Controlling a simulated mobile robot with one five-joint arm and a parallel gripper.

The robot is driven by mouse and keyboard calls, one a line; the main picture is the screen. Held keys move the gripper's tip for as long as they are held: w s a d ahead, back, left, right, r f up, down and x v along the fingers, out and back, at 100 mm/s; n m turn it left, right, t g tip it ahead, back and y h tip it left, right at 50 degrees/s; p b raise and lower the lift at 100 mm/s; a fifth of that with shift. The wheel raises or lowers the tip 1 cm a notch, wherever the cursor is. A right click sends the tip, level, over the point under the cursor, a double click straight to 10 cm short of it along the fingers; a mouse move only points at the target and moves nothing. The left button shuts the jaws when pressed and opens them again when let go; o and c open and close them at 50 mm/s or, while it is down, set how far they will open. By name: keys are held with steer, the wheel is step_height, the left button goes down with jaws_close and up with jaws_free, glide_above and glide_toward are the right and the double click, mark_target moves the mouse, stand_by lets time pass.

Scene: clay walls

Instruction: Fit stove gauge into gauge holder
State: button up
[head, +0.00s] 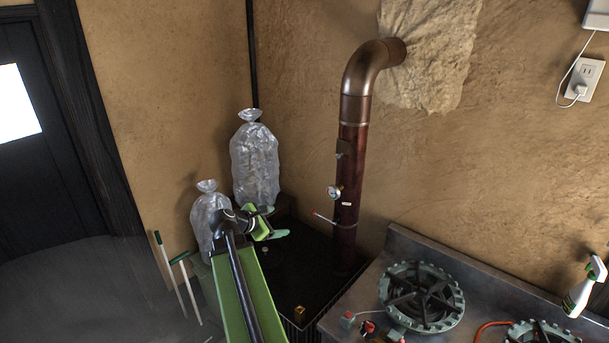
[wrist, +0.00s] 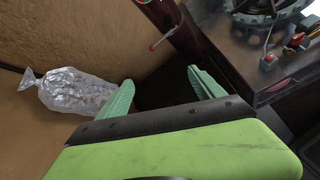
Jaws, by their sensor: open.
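A small round white-faced gauge (head: 334,192) sits at the side of the dark red stove pipe (head: 355,180). Whether it is seated in a holder or which fitting is the gauge holder, I cannot tell. A small bracket-like fitting (head: 341,155) is higher on the pipe, and a red-tipped lever (head: 324,218) is below the gauge. The lever also shows in the wrist view (wrist: 160,43). My gripper (head: 277,222) is open and empty, left of and lower than the gauge in the picture. In the wrist view my gripper (wrist: 160,78) has its green fingers wide apart with nothing between them.
Two filled clear bags (head: 255,165) (head: 208,218) stand behind and left of my gripper. A dark tray (head: 275,280) lies under the pipe, with a small brass-coloured item (head: 299,313) near its front. A stove top with a burner (head: 421,296) fills the right. Green-handled tools (head: 178,280) lean at left.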

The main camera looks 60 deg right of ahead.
steer(key=s+d+r+n+g+h+p, duration=0.2)
steer(key=s+d+r+n, duration=0.1)
steer(key=s+d+r, duration=0.45)
steer(key=b, duration=0.6)
glide_toward(332, 192)
steer(key=x, duration=0.9)
steer(key=shift+d+f, duration=0.1)
steer(key=shift+f, duration=0.05)
steer(key=shift+s+d+f, duration=0.15)
steer(key=shift+s+d, duration=0.1)
steer(key=shift+d, duration=0.35)
steer(key=c, duration=1.5)
steer(key=w+a, duration=0.1)
steer(key=a, duration=0.2)
steer(key=w+a, duration=0.1)
steer(key=a, duration=0.2)
steer(key=w+a+b, duration=0.1)
steer(key=a, duration=0.2)
steer(key=shift+w+a+f, duration=0.15)
steer(key=shift+a+f, duration=0.1)
steer(key=shift+f, duration=0.15)
